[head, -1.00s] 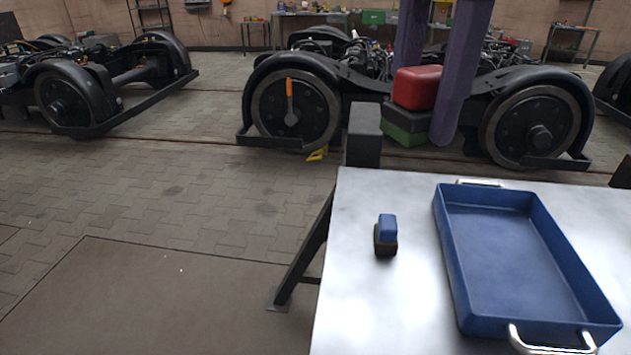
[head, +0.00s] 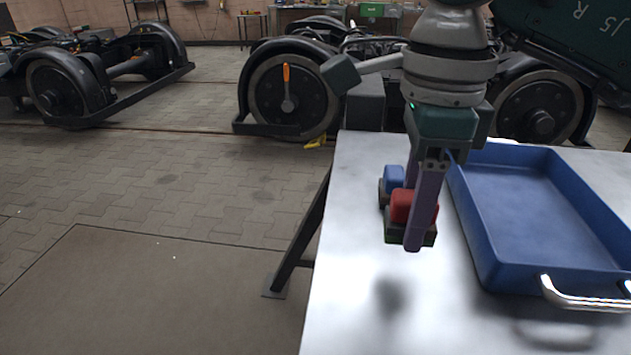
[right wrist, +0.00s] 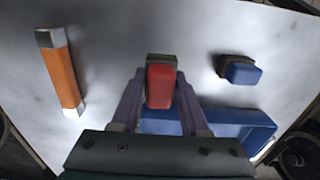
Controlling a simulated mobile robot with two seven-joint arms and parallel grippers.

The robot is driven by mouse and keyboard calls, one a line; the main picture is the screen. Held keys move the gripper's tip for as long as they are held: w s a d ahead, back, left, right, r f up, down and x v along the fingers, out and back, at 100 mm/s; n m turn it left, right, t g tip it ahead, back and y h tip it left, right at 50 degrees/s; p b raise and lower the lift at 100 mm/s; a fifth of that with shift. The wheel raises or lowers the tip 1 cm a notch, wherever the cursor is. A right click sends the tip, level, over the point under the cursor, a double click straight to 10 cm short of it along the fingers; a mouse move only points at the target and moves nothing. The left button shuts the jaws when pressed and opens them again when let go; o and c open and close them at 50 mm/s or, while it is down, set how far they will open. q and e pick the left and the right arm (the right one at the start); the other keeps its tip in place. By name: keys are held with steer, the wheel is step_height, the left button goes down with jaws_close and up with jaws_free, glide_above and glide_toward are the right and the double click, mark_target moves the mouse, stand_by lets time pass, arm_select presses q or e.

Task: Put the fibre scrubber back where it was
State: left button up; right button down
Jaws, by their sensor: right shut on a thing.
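The fibre scrubber, a red block on a dark green pad, is in my right gripper (head: 416,215). In the head view the scrubber (head: 400,206) hangs above the metal table, a dark shadow lying on the tabletop below it. In the right wrist view both purple fingers of the right gripper (right wrist: 160,98) close on the sides of the scrubber (right wrist: 160,85). In the head view the near finger covers part of it. My left gripper is not in view.
A blue-topped block with a dark base (head: 393,178) stands on the table (head: 345,300) behind the scrubber. A blue tray (head: 540,200) with metal handles lies to the right. An orange bar with grey ends (right wrist: 61,75) lies on the table. The tabletop's front left is clear.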

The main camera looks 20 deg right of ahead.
mark_target(399, 266)
step_height(399, 266, down, 5)
steer(key=shift+f+b, duration=0.1)
steer(key=shift+b, duration=0.3)
steer(key=shift+c, duration=2.1)
jaws_free()
